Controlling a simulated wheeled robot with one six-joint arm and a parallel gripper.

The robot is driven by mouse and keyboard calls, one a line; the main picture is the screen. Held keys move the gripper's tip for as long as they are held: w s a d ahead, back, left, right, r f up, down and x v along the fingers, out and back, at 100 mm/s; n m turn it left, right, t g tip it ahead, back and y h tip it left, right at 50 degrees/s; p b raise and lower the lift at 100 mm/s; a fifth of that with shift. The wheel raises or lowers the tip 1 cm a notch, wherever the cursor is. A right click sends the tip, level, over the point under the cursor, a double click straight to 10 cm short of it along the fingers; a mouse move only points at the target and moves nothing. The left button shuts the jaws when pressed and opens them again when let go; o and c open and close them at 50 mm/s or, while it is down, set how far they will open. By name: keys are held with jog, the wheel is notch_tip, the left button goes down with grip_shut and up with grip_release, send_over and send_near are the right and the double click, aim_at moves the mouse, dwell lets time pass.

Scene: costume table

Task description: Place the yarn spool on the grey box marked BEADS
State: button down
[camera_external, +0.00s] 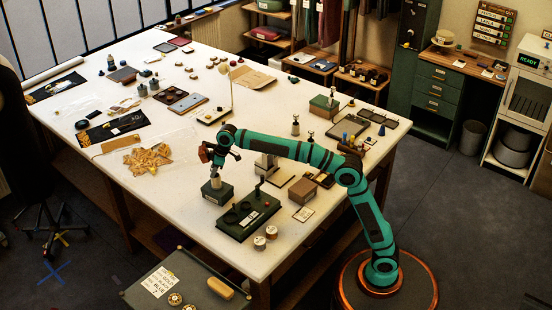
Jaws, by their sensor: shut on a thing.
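My gripper (209,151) is at the end of the teal arm, above the front middle of the white table. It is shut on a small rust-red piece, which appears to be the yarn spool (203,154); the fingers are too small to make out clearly. Just below stands a dark grey-green box (216,194) with a pale label, which I cannot read. It may be the BEADS box. A pale grey upright piece (216,173) shows between the gripper and this box. I cannot tell whether the spool touches anything below.
A thin upright rod (231,88) stands behind the wrist. Bare tabletop (175,205) is at front left.

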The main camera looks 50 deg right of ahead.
jog(key=c, duration=1.1)
grip_release()
jog(key=shift+o, duration=0.2)
jog(key=v, duration=1.2)
jog(key=shift+r, duration=0.1)
